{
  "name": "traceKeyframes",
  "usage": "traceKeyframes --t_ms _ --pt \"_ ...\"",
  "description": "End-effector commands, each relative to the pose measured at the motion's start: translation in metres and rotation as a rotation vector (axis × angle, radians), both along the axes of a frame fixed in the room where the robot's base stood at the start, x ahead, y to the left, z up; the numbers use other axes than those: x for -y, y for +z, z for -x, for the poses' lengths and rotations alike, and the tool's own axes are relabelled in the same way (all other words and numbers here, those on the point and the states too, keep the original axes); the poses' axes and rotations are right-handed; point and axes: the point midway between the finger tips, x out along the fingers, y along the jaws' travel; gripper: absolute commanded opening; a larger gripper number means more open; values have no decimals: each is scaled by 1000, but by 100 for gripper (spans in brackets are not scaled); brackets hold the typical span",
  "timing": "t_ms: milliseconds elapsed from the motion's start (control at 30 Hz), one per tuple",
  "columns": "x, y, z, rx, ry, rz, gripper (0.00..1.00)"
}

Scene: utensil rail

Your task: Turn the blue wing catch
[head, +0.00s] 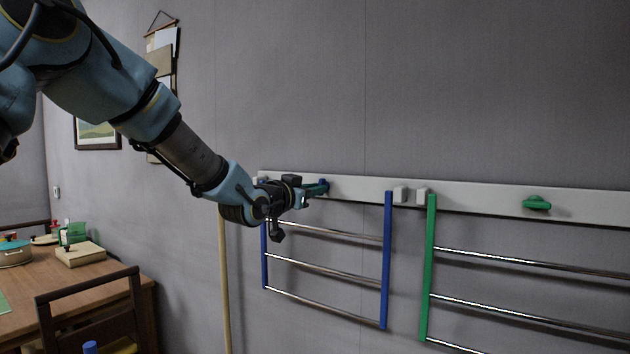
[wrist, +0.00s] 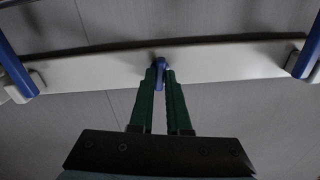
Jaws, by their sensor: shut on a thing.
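The blue wing catch (wrist: 160,72) sits on the pale rail (wrist: 100,71), between two blue uprights. In the wrist view it stands roughly in line with my fingers, across the rail. My gripper (wrist: 161,78) is shut on the catch, with a green fingertip on each side of it. In the head view my gripper (head: 318,188) reaches the rail from the left, and only a bit of the blue catch (head: 323,184) shows beside the fingers. Below it hangs a rack with blue uprights (head: 386,260) and metal bars.
To the right, a green wing catch (head: 537,203) lies along the same rail above a rack with a green upright (head: 429,270). A wooden stick (head: 224,285) stands left of the blue rack. A table (head: 90,275) and a chair (head: 92,300) are at the lower left.

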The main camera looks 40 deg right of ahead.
Motion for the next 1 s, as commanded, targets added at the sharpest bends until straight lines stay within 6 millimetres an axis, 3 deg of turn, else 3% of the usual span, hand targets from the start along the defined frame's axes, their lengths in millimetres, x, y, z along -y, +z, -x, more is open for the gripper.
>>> traceKeyframes --t_ms 33,67,300,633,1000 --pt "0 3 0 -77 0 18 0" --pt "0 1 0 -82 0 21 17" --pt "0 0 0 -71 0 19 44" --pt "-4 0 1 -68 1 18 46" --pt "-37 -1 10 -67 1 17 46"
